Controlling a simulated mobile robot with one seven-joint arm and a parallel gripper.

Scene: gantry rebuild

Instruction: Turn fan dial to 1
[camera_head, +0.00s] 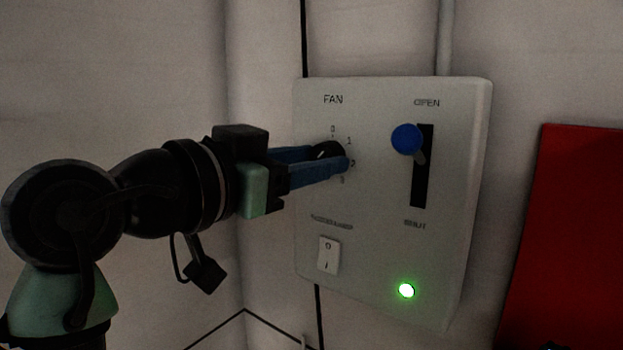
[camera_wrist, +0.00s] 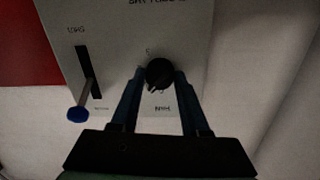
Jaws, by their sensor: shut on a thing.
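The fan dial (camera_head: 327,150) is a black round knob under the word FAN on a pale grey wall panel (camera_head: 375,210). Numbers around it include 1 at upper right and 2 at right. My gripper (camera_head: 335,158) has its blue fingers on either side of the dial and is shut on it. In the wrist view the dial (camera_wrist: 160,74) sits between the two fingertips. A small pale mark shows on the dial's lower left there. In the head view the fingers partly hide the dial, so I cannot tell which number it points to.
A blue-knobbed lever (camera_head: 407,139) sits near the top of a vertical slot marked OPEN and SHUT, right of the dial. Below are a white rocker switch (camera_head: 328,256) and a lit green lamp (camera_head: 406,290). A red panel (camera_head: 570,240) is at far right.

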